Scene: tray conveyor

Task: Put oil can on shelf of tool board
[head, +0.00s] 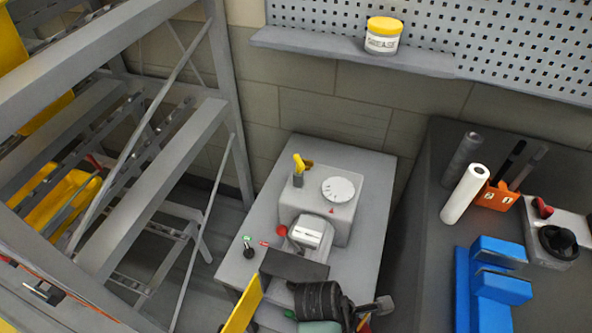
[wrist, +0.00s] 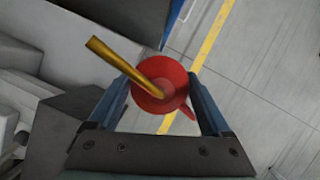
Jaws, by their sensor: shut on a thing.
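The oil can (wrist: 172,78) is red with a long brass spout and shows in the wrist view. My gripper (wrist: 160,88) is shut on it, with one finger on either side of the red body. The spout points to the upper left of that picture. The tool board (head: 480,35) is a grey perforated panel on the wall at the upper right of the head view. Its grey shelf (head: 315,48) runs along the lower edge. I cannot make out the oil can or the gripper fingers clearly in the head view.
A white jar with a yellow lid (head: 383,36) stands on the shelf, with bare shelf on both sides. A grey machine (head: 315,200) stands below. A dark bench (head: 430,210) at right holds a paper roll (head: 464,194) and blue parts (head: 485,290). A grey steel frame (head: 150,190) fills the left.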

